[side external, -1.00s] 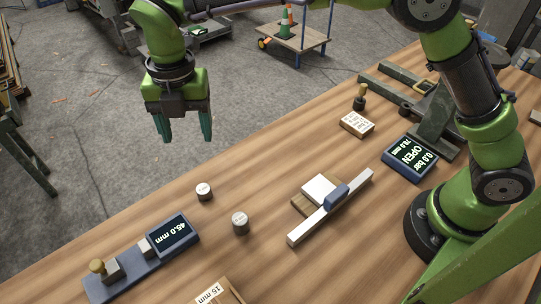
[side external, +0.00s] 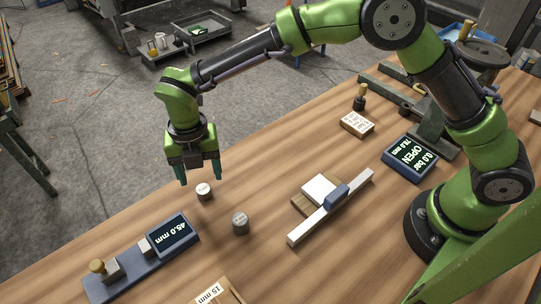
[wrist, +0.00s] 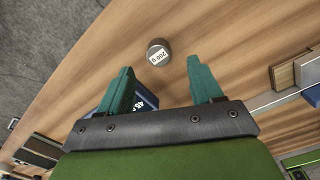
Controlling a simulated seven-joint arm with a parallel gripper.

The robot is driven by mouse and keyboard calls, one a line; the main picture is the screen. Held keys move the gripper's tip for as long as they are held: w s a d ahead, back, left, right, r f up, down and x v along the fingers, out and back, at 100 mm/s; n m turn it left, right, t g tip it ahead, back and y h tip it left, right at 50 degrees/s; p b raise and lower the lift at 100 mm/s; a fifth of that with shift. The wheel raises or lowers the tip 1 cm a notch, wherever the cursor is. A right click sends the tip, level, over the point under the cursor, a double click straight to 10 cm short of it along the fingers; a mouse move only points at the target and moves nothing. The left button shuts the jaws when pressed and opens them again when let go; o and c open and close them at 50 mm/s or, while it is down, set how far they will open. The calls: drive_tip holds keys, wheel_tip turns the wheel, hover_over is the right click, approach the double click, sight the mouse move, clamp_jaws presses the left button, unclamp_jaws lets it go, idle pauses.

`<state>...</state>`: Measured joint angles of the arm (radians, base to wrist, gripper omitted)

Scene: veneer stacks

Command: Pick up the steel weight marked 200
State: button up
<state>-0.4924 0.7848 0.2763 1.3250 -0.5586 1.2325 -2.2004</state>
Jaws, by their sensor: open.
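Two small steel weights stand upright on the wooden bench. The far weight (side external: 204,192) is near the bench's far edge and the near weight (side external: 240,223) is closer to the camera. Their markings are too small to read surely in the side view. In the wrist view one steel weight (wrist: 158,52) shows just beyond the fingertips, with a white label whose number I cannot read with certainty. My gripper (side external: 200,181) is open and empty, fingers down, above and close to the far weight. Its green fingers also show in the wrist view (wrist: 160,66).
A blue gauge reading 45.0 mm (side external: 172,236) lies left of the weights. A veneer stack (side external: 318,188) with a long bar (side external: 305,228) lies to the right. A display reading OPEN (side external: 409,158) and a paper-topped block (side external: 357,124) are farther right. A 15 mm box (side external: 212,293) is at the front.

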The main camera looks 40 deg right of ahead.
sight(203, 189)
wheel_tip(203, 189, down, 5)
drive_tip(key=shift+a+r, duration=0.15)
clamp_jaws()
idle(0.4)
